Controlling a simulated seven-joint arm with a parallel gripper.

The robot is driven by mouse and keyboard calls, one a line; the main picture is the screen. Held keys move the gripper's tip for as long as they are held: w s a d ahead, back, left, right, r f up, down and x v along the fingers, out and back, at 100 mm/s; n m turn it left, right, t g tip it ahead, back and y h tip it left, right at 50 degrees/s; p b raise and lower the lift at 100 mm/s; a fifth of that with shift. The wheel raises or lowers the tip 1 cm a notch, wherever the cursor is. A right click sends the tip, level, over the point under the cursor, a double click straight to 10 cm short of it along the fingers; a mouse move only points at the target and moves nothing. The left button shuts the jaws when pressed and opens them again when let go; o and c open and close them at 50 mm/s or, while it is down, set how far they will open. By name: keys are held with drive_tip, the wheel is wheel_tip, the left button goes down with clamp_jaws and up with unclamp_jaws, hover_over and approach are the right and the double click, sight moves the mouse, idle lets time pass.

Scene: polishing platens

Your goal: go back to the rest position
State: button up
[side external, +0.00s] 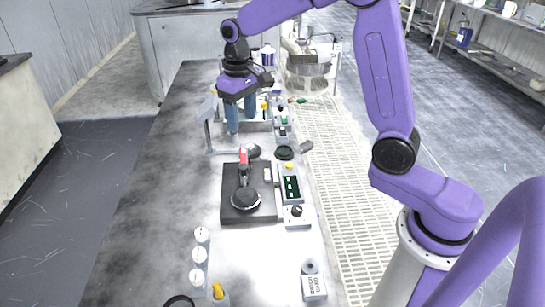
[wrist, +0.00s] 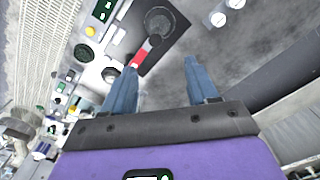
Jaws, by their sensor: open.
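My gripper (side external: 240,119) is raised above the far part of the bench, with its blue fingers pointing down. The fingers are apart and nothing is between them. In the wrist view my gripper (wrist: 162,78) also shows open and empty. A black polishing platen (side external: 245,198) sits on a dark square base (side external: 234,214) nearer the side camera, with a red-marked handle (side external: 243,157) at its far side. The handle (wrist: 141,56) also shows near one fingertip in the wrist view, but I cannot tell how far apart they are in depth.
A control box with a green display (side external: 291,187) and a knob box (side external: 297,217) stand right of the base. Several white cylinders (side external: 199,255) stand at the near left. A small labelled box (side external: 314,287) is near the front. The bench's left side (side external: 150,200) is clear.

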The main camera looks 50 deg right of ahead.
drive_tip(key=s+a+n, duration=0.4)
drive_tip(key=s+n, duration=0.2)
drive_tip(key=s, duration=0.9)
drive_tip(key=s+d+f+n, duration=0.1)
drive_tip(key=s+d+n, duration=0.1)
drive_tip(key=s, duration=0.6)
drive_tip(key=s+d+n, duration=0.2)
drive_tip(key=s+n, duration=0.1)
drive_tip(key=s, duration=0.6)
drive_tip(key=shift+d+f+n, duration=0.25)
drive_tip(key=shift+f+n, duration=0.05)
drive_tip(key=shift+f, duration=0.05)
